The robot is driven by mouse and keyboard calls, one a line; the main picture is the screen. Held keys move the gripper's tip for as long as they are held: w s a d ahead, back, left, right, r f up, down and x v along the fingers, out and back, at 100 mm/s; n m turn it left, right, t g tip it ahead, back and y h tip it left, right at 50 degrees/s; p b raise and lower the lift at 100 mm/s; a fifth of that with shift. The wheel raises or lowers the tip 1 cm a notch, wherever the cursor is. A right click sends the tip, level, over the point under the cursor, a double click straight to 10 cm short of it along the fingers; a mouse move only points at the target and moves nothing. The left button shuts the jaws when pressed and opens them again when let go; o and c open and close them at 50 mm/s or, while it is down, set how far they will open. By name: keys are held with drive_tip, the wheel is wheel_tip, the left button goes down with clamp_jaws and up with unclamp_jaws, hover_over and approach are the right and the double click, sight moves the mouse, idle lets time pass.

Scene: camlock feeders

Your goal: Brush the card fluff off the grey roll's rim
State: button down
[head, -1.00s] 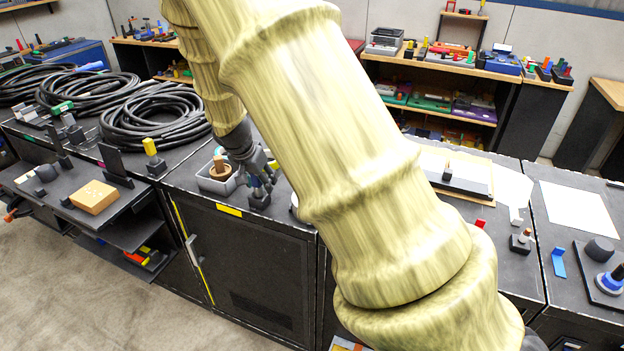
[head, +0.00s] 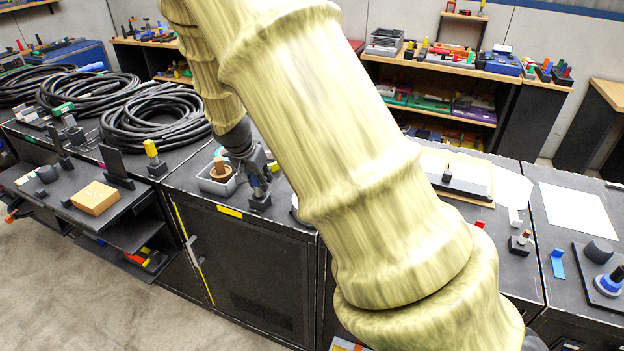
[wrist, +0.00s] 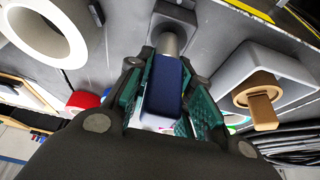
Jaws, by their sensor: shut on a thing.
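My gripper (wrist: 165,95) is shut on the blue handle (wrist: 163,85) of a tool. The tool's grey shaft (wrist: 168,44) runs to a dark block (wrist: 174,18), where its end is hidden. In the head view my gripper (head: 259,183) is low over this dark block (head: 260,202) on the bench. A thick pale ring (wrist: 85,30), perhaps the grey roll, is at the upper left of the wrist view, apart from my gripper. My arm mostly hides it in the head view. I cannot make out any fluff on its rim.
A grey bin (head: 205,184) with a brown round piece (head: 220,170) stands close left of my gripper in the head view. Coiled black cables (head: 155,115) lie farther left. A yellow-topped post (head: 151,148) stands between. My arm covers the middle bench.

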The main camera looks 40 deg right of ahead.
drive_tip(key=shift+r+p, duration=1.45)
drive_tip(key=shift+r, duration=1.15)
